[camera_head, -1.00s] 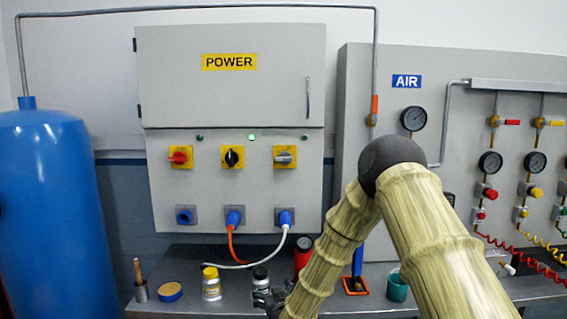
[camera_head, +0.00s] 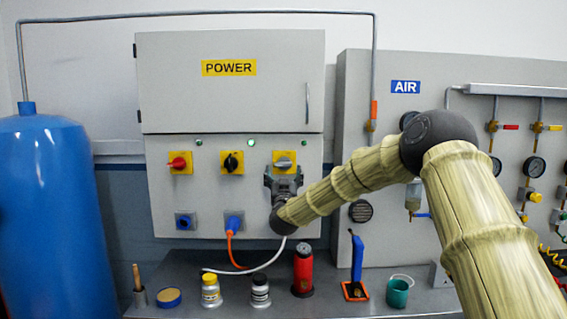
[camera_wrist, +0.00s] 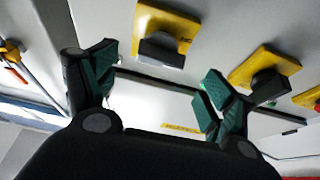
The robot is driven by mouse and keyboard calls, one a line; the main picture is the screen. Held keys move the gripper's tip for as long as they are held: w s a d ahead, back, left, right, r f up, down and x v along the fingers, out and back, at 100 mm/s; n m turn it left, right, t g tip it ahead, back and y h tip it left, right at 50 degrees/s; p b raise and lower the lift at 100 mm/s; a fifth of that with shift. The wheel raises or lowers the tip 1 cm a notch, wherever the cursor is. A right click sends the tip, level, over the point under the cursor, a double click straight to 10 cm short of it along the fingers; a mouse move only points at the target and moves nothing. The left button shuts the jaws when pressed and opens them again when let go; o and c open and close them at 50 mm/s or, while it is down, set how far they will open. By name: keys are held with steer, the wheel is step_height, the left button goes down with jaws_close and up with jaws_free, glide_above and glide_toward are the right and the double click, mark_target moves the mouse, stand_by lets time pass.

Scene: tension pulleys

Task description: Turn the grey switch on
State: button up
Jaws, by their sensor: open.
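The grey switch (camera_head: 284,160) sits on a yellow square plate, rightmost of three rotary switches on the POWER cabinet (camera_head: 230,85). My gripper (camera_head: 283,175) is open and empty, just below this switch in the head view, fingers pointing up. It hides the socket under the switch. In the wrist view the grey switch (camera_wrist: 160,48) lies between the directions of the two spread fingers (camera_wrist: 160,75), apart from both. How far the fingertips are from the panel I cannot tell. The exact angle of the handle is unclear.
A black switch (camera_head: 231,162) and a red switch (camera_head: 180,162) are to the left. A green lamp (camera_head: 251,142) glows above the black one. Below, the bench holds bottles, a red canister (camera_head: 302,270) and a blue-handled tool (camera_head: 357,258). A white cable hangs below my gripper.

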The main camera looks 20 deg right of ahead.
mark_target(283, 166)
steer(key=shift+p+x, duration=0.85)
steer(key=shift+x, duration=2.2)
steer(key=c, duration=1)
